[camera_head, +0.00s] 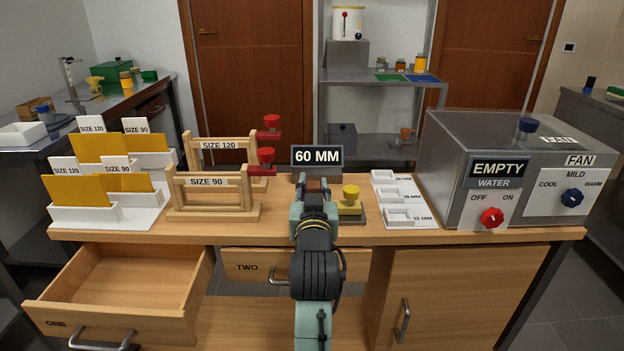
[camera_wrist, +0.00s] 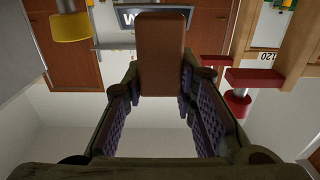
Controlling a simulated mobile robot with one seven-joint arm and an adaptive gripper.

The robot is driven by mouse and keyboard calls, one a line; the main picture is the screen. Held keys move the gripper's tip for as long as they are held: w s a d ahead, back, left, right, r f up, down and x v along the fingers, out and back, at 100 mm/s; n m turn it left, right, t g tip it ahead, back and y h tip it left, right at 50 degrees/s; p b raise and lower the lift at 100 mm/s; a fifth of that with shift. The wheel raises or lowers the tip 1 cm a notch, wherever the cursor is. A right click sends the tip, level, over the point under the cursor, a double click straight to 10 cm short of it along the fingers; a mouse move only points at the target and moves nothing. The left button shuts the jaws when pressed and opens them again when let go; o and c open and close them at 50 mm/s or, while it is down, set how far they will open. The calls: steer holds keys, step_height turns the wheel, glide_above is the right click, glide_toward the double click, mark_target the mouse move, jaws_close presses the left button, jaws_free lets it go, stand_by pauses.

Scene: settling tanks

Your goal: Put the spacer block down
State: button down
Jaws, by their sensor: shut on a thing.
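The spacer block looks like the brown block (camera_wrist: 162,50) between my fingers in the wrist view. My gripper (camera_wrist: 162,92) is shut on it, with a dark finger on each side. In the head view my gripper (camera_head: 313,196) is over the middle of the bench, in front of the "60 MM" display (camera_head: 317,157). Only a small brown part of the block (camera_head: 314,183) shows there, past my fingers. Whether the block touches anything beneath it cannot be told. A white stepped tray (camera_head: 379,177) with several labelled pockets stands to the right; the pockets look empty.
A yellow-knobbed device (camera_head: 350,193) stands close right of my gripper. Wooden frames (camera_head: 214,214) with red knobs (camera_head: 267,155) and white card holders (camera_head: 88,218) stand left. A grey "EMPTY" water box (camera_head: 450,160) stands right. Drawer ONE (camera_head: 124,290) is open at the bench front.

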mark_target(312, 191)
steer(key=w, duration=0.2)
steer(key=shift+w+a, duration=0.1)
steer(key=shift+w, duration=0.3)
steer(key=f+p, duration=0.1)
steer(key=w+f, duration=0.1)
steer(key=shift+w+f+p, duration=0.2)
steer(key=shift+f+p, duration=0.1)
steer(key=shift+p, duration=0.1)
steer(key=shift+f, duration=0.5)
steer(key=shift+f, duration=0.15)
steer(key=c, duration=1.3)
jaws_free()
